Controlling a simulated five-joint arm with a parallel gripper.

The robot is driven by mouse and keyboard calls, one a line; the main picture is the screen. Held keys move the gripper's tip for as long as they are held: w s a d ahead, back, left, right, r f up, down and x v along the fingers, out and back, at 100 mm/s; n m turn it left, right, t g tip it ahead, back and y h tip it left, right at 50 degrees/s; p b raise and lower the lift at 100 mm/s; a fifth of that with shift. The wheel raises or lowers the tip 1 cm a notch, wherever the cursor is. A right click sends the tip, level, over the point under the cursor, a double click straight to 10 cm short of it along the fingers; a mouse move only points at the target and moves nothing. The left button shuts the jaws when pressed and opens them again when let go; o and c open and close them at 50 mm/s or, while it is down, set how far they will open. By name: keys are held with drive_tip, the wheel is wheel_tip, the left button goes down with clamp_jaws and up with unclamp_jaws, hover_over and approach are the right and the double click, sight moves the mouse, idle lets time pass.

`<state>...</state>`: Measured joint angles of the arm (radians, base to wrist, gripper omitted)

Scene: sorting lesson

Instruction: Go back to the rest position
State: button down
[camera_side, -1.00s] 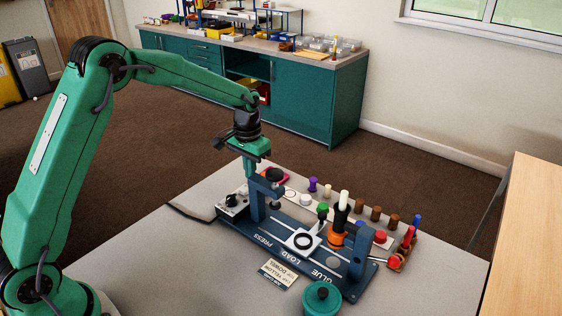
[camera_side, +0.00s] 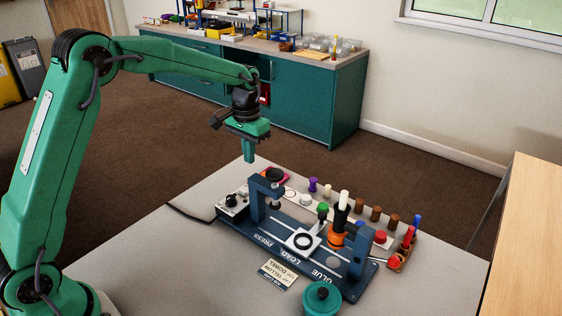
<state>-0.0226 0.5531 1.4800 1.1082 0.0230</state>
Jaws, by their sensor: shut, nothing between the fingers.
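My gripper (camera_side: 249,158) hangs over the far left edge of the grey table (camera_side: 170,262), above the blue press frame. Its fingers are together, with nothing held, and point down. It is clear of the work station (camera_side: 285,248), a dark blue base marked PRESS, LOAD and GLUE. My green arm reaches in from the left, its elbow high.
A blue press frame (camera_side: 257,203) stands just below my gripper. Several coloured pegs stand behind, including a purple one (camera_side: 313,185). A teal pot (camera_side: 322,299) is in front.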

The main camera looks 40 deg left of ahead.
drive_tip(key=shift+r, duration=0.15)
drive_tip(key=s+r+t, duration=0.3)
drive_tip(key=s+r, duration=0.8)
drive_tip(key=s, duration=0.3)
drive_tip(key=s+d+t, duration=0.1)
drive_tip(key=s+t, duration=0.1)
drive_tip(key=s, duration=1.3)
drive_tip(key=shift+s+t, duration=0.3)
drive_tip(key=shift+s, duration=0.05)
drive_tip(key=shift+d, duration=0.1)
